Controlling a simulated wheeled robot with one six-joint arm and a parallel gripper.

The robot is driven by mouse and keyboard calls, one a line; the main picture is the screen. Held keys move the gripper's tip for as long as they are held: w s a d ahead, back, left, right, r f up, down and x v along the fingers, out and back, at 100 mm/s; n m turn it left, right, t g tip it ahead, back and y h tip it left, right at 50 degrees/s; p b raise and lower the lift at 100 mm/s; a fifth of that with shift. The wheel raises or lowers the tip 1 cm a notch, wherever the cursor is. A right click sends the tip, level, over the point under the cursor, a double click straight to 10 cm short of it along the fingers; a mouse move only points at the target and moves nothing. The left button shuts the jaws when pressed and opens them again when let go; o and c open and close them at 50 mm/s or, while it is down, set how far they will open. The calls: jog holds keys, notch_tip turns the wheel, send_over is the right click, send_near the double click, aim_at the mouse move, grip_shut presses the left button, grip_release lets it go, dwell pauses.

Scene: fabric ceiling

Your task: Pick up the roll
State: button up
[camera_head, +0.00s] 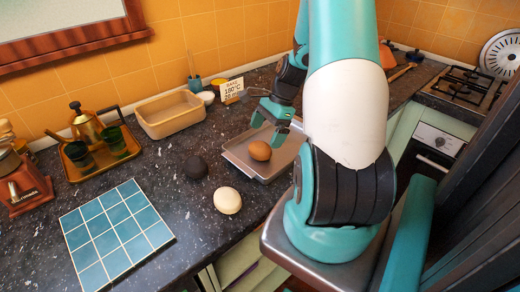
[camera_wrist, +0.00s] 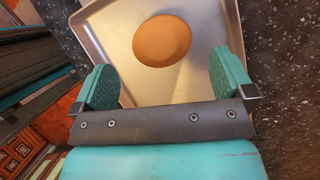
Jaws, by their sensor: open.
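A brown roll (camera_head: 260,150) lies on a grey metal tray (camera_head: 236,157) on the counter. In the wrist view the roll (camera_wrist: 162,41) sits ahead of the fingertips, between their lines, on the bare tray (camera_wrist: 205,20). My gripper (camera_head: 270,126) is over the tray's far part, close to the roll. In the wrist view my gripper (camera_wrist: 166,80) is open and empty, its two teal fingers apart. Whether a finger touches the tray cannot be told.
A blue tiled board (camera_head: 117,235) lies at the front left. A tan rectangular dish (camera_head: 171,114), a small sign (camera_head: 232,88) and a white bowl (camera_head: 206,97) stand behind. A tray with a brass teapot (camera_head: 87,124) stands at left. A stove (camera_head: 465,92) is at right.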

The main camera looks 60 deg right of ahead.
aim_at(262, 143)
jog(key=p+x, duration=0.1)
jog(key=x, duration=0.4)
jog(key=shift+d+f, duration=0.1)
jog(key=shift+f, duration=0.1)
jog(key=shift+c, duration=0.5)
jog(key=c, duration=0.7)
jog(key=shift+r, duration=0.15)
